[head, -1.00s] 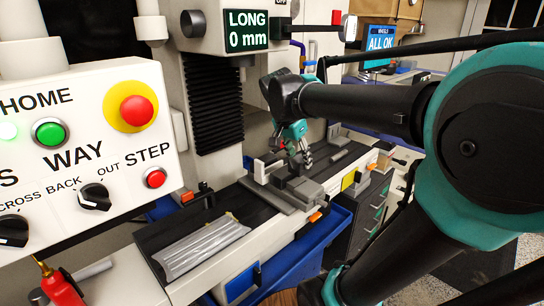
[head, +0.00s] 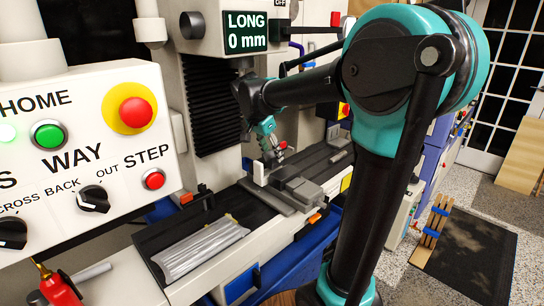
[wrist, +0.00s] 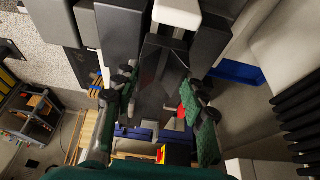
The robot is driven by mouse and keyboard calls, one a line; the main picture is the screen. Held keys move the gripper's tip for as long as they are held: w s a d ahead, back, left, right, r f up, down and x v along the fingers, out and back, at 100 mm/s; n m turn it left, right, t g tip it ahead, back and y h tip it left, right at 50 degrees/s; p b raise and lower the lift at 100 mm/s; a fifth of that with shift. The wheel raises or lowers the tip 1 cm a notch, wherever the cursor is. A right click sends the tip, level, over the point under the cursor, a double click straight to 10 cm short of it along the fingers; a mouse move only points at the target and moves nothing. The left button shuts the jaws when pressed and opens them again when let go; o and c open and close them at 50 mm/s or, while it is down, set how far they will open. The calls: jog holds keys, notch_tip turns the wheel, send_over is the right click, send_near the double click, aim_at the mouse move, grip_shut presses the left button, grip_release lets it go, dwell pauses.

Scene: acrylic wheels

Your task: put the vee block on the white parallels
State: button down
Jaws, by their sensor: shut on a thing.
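My gripper (head: 271,151) is over the machine's long table, at the rear end of the vise (head: 300,190). In the wrist view its green-padded fingers (wrist: 163,105) are closed in on a dark grey block with sloping faces (wrist: 160,75), which looks like the vee block. In the head view the held block is small and hard to separate from the gripper. A small white upright piece (head: 259,174) stands just left of the vise, below the gripper; a white piece also shows at the top of the wrist view (wrist: 178,12). I cannot tell whether these are the white parallels.
Silver ribbed bars (head: 202,249) lie at the near end of the dark table. A control panel (head: 90,150) fills the left side, with a red bottle (head: 60,288) below. The machine head (head: 215,28) overhangs the back.

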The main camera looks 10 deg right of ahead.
aim_at(268, 162)
jog(key=shift+f, duration=0.7)
jog(key=shift+f, duration=0.15)
jog(key=c, duration=0.9)
grip_release()
jog(key=shift+o, duration=0.2)
jog(key=v, duration=0.5)
jog(key=s+a, duration=0.6)
jog(key=a, duration=0.4)
jog(key=shift+s, duration=0.35)
